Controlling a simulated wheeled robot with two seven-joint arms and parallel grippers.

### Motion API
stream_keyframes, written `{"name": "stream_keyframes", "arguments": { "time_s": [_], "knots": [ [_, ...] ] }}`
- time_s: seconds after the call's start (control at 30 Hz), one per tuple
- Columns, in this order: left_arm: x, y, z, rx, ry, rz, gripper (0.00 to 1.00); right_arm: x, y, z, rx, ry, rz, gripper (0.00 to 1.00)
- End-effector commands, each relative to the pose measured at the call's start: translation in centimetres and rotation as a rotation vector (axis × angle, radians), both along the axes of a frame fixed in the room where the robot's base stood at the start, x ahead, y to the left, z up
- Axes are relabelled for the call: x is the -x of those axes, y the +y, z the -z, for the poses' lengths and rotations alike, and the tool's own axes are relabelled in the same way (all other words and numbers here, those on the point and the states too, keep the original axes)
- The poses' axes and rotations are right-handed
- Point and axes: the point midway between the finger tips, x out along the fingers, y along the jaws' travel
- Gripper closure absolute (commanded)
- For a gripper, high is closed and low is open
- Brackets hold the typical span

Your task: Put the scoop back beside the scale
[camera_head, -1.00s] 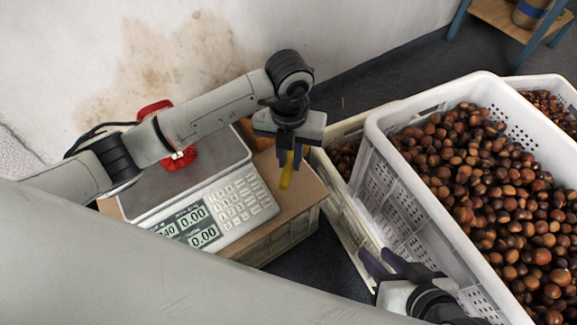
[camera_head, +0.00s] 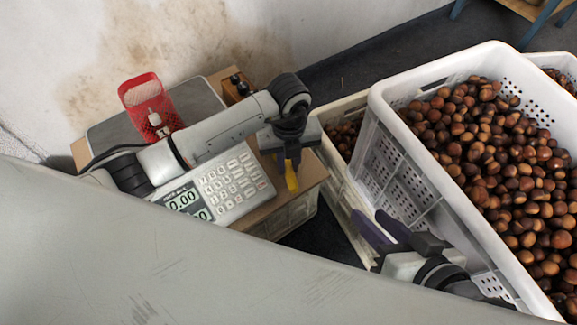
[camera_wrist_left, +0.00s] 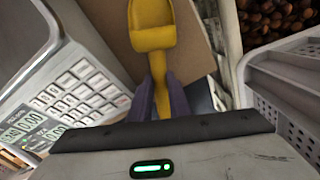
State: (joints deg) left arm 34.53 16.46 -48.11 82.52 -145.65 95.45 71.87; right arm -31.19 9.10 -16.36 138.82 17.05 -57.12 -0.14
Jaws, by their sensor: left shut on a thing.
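The yellow scoop (camera_wrist_left: 152,30) is in my left gripper (camera_wrist_left: 156,97), which is shut on its handle. In the left wrist view the scoop's bowl points away from the gripper, over the brown cardboard surface beside the scale. My right gripper (camera_head: 378,232) is open and empty beside the large white crate.
A red mesh basket (camera_head: 150,100) stands on the scale's plate. The cardboard box (camera_head: 300,185) under the scale has bare top at its right. A large white crate (camera_head: 385,110) of chestnuts stands at right, with a lower crate (camera_head: 335,165) between.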

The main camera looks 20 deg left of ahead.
Motion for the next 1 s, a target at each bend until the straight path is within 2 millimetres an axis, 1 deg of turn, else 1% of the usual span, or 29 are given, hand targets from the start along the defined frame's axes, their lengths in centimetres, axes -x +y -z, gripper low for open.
{"name": "stream_keyframes", "arguments": {
  "time_s": [0.03, 0.17, 0.4, 0.43, 0.5, 0.53, 0.83, 0.93, 1.0],
  "knots": [
    [0.0, -0.1, 0.7, 0.002, -0.001, 0.0, 1.0, 0.0, 0.1, 0.0, -0.011, -0.008, 0.0, 0.69],
    [0.0, 0.0, 0.6, 0.001, -0.002, 0.001, 1.0, -0.1, 0.2, -0.6, -0.017, -0.015, 0.001, 0.69],
    [0.0, 0.0, 1.0, 0.001, 0.0, 0.001, 1.0, -0.1, 0.2, -0.4, -0.017, -0.014, 0.0, 0.69],
    [0.0, 0.0, 0.9, 0.001, 0.0, 0.001, 0.78, -0.1, 0.2, -0.5, -0.018, -0.014, -0.001, 0.69],
    [0.0, 0.0, 0.9, 0.001, 0.0, 0.001, 0.67, 0.0, 0.2, -0.5, -0.018, -0.014, -0.001, 0.69],
    [0.0, 0.0, 0.9, 0.001, 0.0, 0.001, 0.65, 0.0, 0.2, -0.5, -0.018, -0.014, -0.001, 0.69],
    [0.0, 0.0, 0.7, 0.002, -0.001, 0.001, 0.65, 0.0, 0.2, -0.6, -0.016, -0.012, -0.001, 0.69],
    [-0.1, 0.0, -0.3, 0.002, -0.003, 0.001, 0.65, 0.0, 0.1, -0.9, -0.009, -0.011, -0.001, 0.69],
    [-0.1, 0.0, -1.5, 0.002, -0.003, 0.001, 0.65, 0.1, -0.1, -0.9, 0.007, -0.001, -0.001, 0.69]
  ]
}}
